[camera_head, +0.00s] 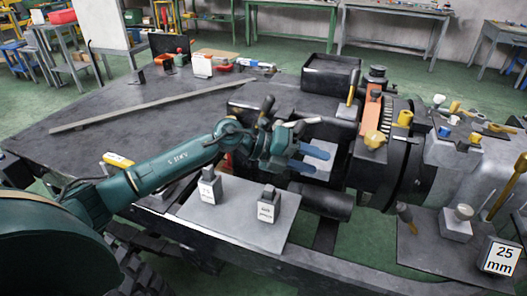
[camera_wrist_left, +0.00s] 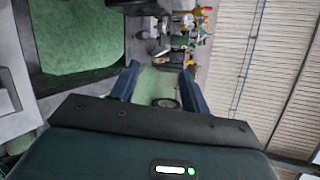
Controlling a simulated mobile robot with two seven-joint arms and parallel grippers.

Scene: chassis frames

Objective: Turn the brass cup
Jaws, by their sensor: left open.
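My left gripper (camera_head: 309,159) reaches in from the left with its two blue fingers apart and pointing right. Nothing is held between them; a pale grey surface shows behind. A yellow-brass, cup-like piece (camera_head: 374,139) sits on the dark round housing, right of the fingertips and clear of them. A second yellow cup shape (camera_head: 404,118) sits further right on the same housing. I cannot tell for certain which is the brass cup. In the left wrist view the open fingers (camera_wrist_left: 159,85) frame green floor, with small yellow parts further up. My right gripper is not in view.
Two labelled blocks (camera_head: 209,187) (camera_head: 267,206) stand on a grey plate (camera_head: 232,228) below the gripper. A black box (camera_head: 330,76) and an upright handle (camera_head: 351,88) stand behind it. A 25 mm block (camera_head: 499,256) is at the lower right. The dark deck (camera_head: 110,112) at left has bare room.

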